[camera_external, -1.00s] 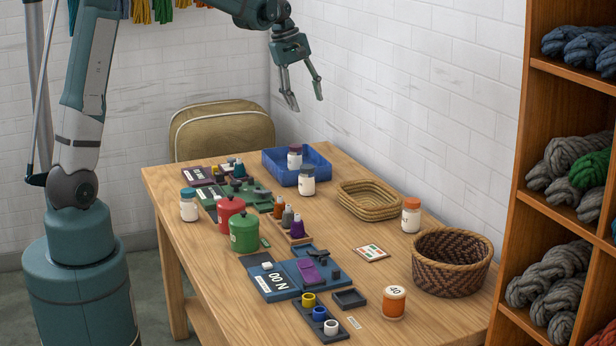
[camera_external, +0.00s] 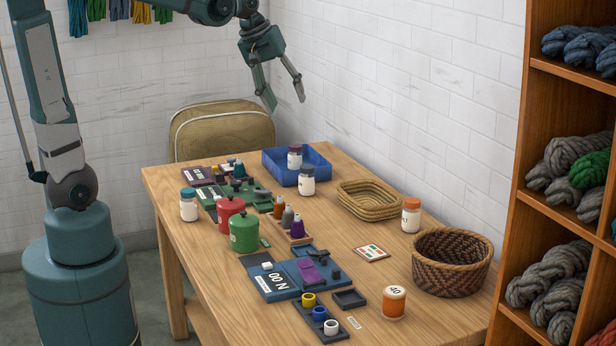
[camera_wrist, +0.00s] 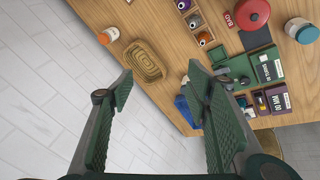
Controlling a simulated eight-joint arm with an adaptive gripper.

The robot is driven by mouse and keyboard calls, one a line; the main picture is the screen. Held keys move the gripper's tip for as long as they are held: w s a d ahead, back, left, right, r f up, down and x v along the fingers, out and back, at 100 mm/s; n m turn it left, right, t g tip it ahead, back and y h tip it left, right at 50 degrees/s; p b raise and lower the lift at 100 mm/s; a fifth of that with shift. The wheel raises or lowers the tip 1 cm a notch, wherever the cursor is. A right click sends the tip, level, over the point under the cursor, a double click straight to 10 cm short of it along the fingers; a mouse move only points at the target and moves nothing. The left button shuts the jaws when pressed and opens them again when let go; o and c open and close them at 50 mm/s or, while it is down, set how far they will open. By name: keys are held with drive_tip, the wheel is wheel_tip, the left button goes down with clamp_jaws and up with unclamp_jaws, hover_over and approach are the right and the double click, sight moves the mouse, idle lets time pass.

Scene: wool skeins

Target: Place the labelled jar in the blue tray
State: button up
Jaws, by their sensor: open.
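The blue tray (camera_external: 275,170) stands at the table's back edge. In the wrist view the tray (camera_wrist: 184,110) is mostly hidden by my right finger. A white labelled jar with a purple lid (camera_external: 294,160) appears inside the tray. Another white labelled jar with a dark lid (camera_external: 306,182) stands at the tray's front wall, apparently outside it. White labelled jars with a teal lid (camera_external: 189,207) and an orange lid (camera_external: 411,217) stand at the left and right. My gripper (camera_external: 286,102) is open and empty, high above the tray's back side; its spread fingers show in the wrist view (camera_wrist: 160,78).
A shallow woven basket (camera_external: 369,201), a deep brown basket (camera_external: 450,262), red (camera_external: 230,213) and green (camera_external: 244,235) canisters, an orange jar marked 40 (camera_external: 394,303) and several small boxes and spools cover the table. A wooden shelf (camera_external: 512,230) stands at the right.

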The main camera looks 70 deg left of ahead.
drive_tip(key=s+d+f+m+t, duration=0.1)
drive_tip(key=s+d+f+m, duration=0.2)
drive_tip(key=s, duration=0.7)
drive_tip(key=s+d+f+m+t, duration=0.1)
drive_tip(key=s+d+f+m, duration=0.2)
drive_tip(key=s+d+m, duration=0.4)
drive_tip(key=s+d, duration=0.4)
drive_tip(key=shift+s+f+m+t, duration=0.15)
drive_tip(key=shift+s+m+t, duration=0.15)
